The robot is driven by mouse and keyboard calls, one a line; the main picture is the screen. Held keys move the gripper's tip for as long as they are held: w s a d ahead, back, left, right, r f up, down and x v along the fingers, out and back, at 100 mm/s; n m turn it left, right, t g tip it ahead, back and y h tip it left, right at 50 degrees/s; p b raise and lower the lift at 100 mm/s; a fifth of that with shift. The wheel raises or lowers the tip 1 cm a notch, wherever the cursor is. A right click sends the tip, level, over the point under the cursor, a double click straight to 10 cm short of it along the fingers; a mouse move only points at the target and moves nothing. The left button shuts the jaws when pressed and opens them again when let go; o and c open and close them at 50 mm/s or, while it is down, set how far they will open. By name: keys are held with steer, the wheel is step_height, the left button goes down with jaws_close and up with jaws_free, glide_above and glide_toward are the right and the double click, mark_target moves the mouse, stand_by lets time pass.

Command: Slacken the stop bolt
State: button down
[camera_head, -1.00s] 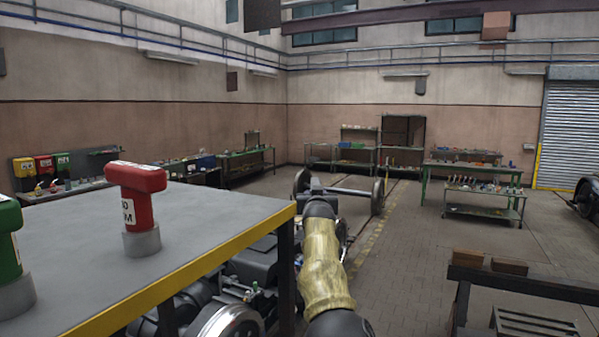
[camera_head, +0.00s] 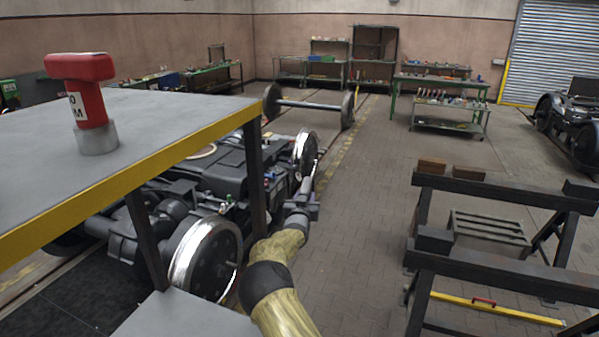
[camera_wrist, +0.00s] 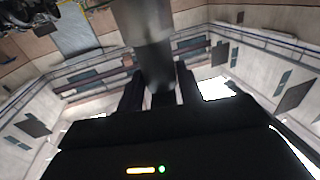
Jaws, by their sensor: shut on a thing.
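My gripper (camera_head: 308,203) is at the end of my yellow-sleeved arm, beside the bogie (camera_head: 210,175) in the head view. In the wrist view my gripper (camera_wrist: 158,88) has its two dark fingers shut on a thick grey cylindrical tool (camera_wrist: 148,35). The tool's far end runs out of the top of that view. In the head view a thin light part (camera_head: 314,172) rises from the gripper near the bogie's far wheel; whether they touch cannot be told. I cannot make out the stop bolt.
A grey bench (camera_head: 175,110) with a yellow edge stands at left, bearing a red T-shaped tool (camera_head: 88,100). Its dark legs stand before the bogie. Dark trestles (camera_head: 500,190) stand at right. The paved floor (camera_head: 370,230) between is clear.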

steer(key=s+d+f+b, duration=0.1)
steer(key=s+d+f, duration=0.2)
steer(key=s+f, duration=0.6)
steer(key=s+d+f+b, duration=0.1)
steer(key=s+d+f, duration=0.35)
steer(key=f, duration=0.85)
steer(key=s+d+f+n+y, duration=0.1)
steer(key=s+f, duration=0.3)
steer(key=s, duration=0.8)
steer(key=s+d+f+n+y+b, duration=0.1)
steer(key=s+f, duration=0.3)
steer(key=s, duration=0.9)
steer(key=shift+d+f+y, duration=0.3)
steer(key=shift+d+y, duration=0.05)
steer(key=shift+y, duration=0.35)
steer(key=shift+w+f, duration=0.1)
